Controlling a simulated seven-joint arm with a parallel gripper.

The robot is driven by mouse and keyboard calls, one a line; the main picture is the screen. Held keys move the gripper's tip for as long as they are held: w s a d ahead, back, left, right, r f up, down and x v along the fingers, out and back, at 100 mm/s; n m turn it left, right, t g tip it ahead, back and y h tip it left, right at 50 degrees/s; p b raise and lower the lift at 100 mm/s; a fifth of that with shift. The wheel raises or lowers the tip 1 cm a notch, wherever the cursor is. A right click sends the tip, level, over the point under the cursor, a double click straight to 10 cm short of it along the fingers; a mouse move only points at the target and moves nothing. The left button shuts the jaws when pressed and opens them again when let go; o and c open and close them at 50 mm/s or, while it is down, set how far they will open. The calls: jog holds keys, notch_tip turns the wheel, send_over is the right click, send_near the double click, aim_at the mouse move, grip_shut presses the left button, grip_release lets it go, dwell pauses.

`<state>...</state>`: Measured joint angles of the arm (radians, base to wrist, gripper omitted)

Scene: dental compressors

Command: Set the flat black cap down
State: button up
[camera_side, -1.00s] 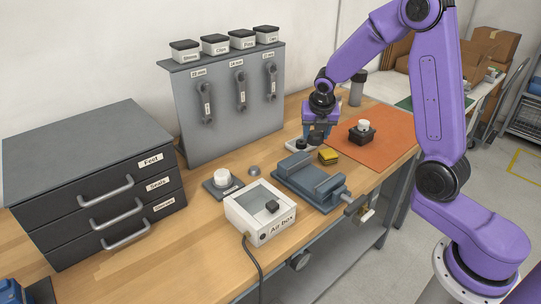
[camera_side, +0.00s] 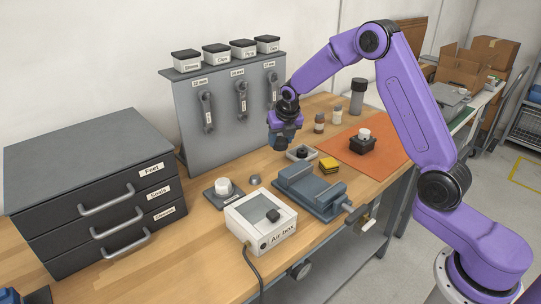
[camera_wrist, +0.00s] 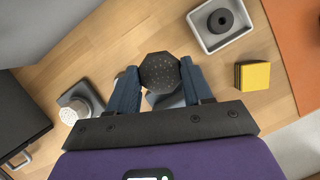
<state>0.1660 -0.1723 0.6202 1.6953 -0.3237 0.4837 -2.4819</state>
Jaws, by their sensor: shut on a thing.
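The flat black cap (camera_wrist: 160,72) shows in the wrist view as a dark, many-sided disc with small dots on its face. My gripper (camera_wrist: 159,76) is shut on it, with a blue jaw on each side. In the side view my gripper (camera_side: 281,146) hangs above the wooden bench, in front of the grey tool panel and left of a small pale tray.
The pale tray (camera_side: 290,156) holds a black ring. Yellow pads (camera_side: 329,164), a blue-grey vise (camera_side: 310,190), a small grey dome (camera_side: 254,180) and a white cylinder (camera_side: 223,186) stand nearby. Bare wood (camera_wrist: 120,45) lies around the cap in the wrist view.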

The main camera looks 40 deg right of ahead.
jog(key=w+f, duration=0.1)
jog(key=f, duration=0.1)
jog(key=w+f, duration=0.4)
jog(key=shift+w+d, duration=0.15)
jog(key=shift+d, duration=0.1)
jog(key=shift+w+f, duration=0.1)
jog(key=shift+f, duration=1.5)
jog(key=shift+f, duration=0.1)
jog(key=o, duration=1.1)
jog(key=shift+o, duration=0.2)
